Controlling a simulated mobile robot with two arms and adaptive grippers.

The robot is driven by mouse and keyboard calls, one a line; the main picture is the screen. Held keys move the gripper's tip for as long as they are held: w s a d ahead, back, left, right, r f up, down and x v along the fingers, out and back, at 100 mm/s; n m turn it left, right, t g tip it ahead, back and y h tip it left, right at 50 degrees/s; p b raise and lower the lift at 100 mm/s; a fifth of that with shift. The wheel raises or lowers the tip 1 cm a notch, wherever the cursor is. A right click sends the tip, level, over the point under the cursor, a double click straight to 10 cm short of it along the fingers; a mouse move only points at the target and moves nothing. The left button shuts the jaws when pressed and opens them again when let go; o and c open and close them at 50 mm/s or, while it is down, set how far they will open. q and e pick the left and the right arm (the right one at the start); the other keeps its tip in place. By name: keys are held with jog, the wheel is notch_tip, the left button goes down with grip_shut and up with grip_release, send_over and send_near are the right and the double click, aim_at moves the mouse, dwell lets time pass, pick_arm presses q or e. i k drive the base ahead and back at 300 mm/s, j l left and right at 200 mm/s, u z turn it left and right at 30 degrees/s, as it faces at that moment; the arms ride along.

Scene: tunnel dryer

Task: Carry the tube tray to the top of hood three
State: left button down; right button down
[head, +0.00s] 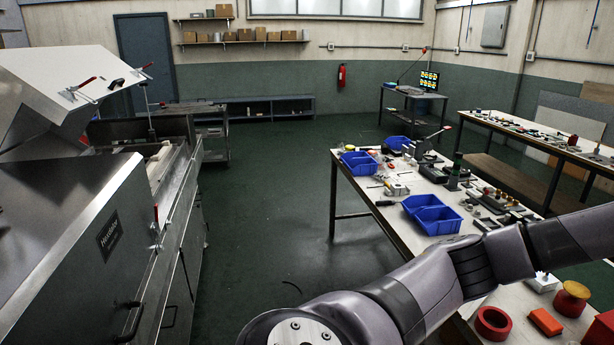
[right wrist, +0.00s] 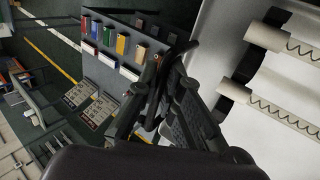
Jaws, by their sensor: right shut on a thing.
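The tube tray (right wrist: 222,65) fills the right of the right wrist view, a pale panel with dark clips and white tubes marked with dark spirals. It looks steeply tilted in that view. My right gripper (right wrist: 178,78) is shut at the tray's near edge; the exact contact is hidden behind the dark fingers. The head view shows my right arm reaching out to the right edge, but neither its gripper nor the tray. In the head view the steel dryer stands at left, with a near closed hood (head: 60,235) and a raised lid (head: 50,88) behind it. I cannot tell which is hood three. My left gripper is out of view.
A workbench (head: 385,215) with blue bins (head: 432,215) and several tools stands at centre right, below my right arm. A red ring (head: 492,323) and an orange block (head: 545,321) lie near its front. The green floor between dryer and bench is clear.

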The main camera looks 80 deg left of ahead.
aim_at(36, 225)
jog(key=u, duration=1.05)
jog(key=i+j+u, duration=0.15)
jog(key=u, duration=0.3)
jog(key=i+u, duration=0.25)
jog(key=u, duration=0.2)
jog(key=i, duration=1.4)
jog(key=i+u, duration=0.35)
jog(key=i+l+u, duration=0.15)
jog(key=u, duration=0.15)
jog(key=i+u, duration=0.1)
jog(key=u, duration=2.45)
